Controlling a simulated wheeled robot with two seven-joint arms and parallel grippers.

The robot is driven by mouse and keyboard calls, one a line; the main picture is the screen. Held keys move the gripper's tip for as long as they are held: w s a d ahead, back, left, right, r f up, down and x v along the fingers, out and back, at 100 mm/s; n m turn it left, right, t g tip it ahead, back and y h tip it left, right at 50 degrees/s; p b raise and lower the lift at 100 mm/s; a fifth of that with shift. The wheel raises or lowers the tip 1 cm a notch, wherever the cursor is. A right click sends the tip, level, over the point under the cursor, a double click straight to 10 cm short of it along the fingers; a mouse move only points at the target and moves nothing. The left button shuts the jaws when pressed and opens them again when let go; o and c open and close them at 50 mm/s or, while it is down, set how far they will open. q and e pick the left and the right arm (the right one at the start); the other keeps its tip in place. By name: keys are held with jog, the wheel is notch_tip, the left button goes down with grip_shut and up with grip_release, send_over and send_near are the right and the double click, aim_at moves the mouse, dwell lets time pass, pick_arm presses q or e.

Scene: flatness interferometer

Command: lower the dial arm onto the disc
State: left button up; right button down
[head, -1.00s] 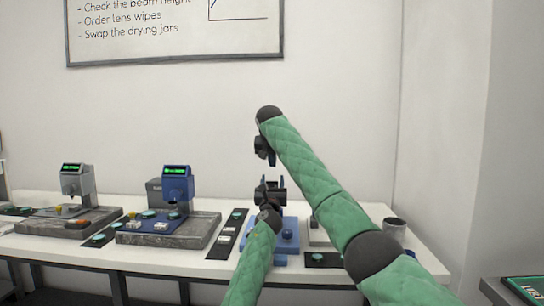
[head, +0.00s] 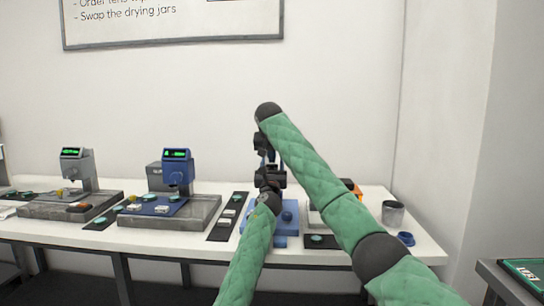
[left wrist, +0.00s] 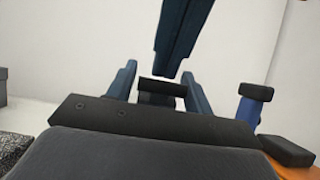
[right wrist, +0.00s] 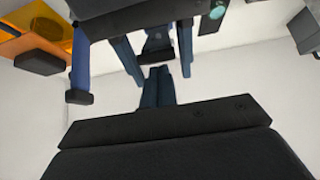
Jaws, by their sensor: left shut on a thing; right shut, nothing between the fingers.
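My left gripper (head: 270,165) points upward in front of a blue instrument base (head: 284,238). In the left wrist view its fingers (left wrist: 158,90) stand either side of a dark block, and it is shut on this block, which looks like part of the dial arm (left wrist: 162,88). My right gripper (head: 265,148) is just above, pointing down. Its fingers are shut together and empty in the right wrist view (right wrist: 160,85). The two grippers hide most of the instrument. I cannot tell which disc belongs under the dial arm; a teal disc (right wrist: 208,28) shows on a dark strip.
Two similar instruments, one blue (head: 178,170) and one grey (head: 76,170), stand to the left on stone bases. A grey cup (head: 393,212) and a small blue part (head: 406,239) are at the right. An orange object (head: 350,187) is partly behind my right arm.

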pick_arm(q)
jog(key=shift+r, duration=0.1)
jog(key=shift+a, duration=0.2)
jog(key=shift+r, duration=0.15)
pick_arm(e)
jog(key=shift+s+a+f+t, duration=0.15)
jog(key=shift+s+f+t, duration=0.15)
jog(key=shift+s+f, duration=0.55)
jog(key=shift+f, duration=0.1)
pick_arm(q)
jog(key=o, duration=1.4)
jog(key=shift+d, duration=0.15)
pick_arm(e)
jog(key=shift+r, duration=0.2)
pick_arm(q)
jog(key=shift+s, duration=0.1)
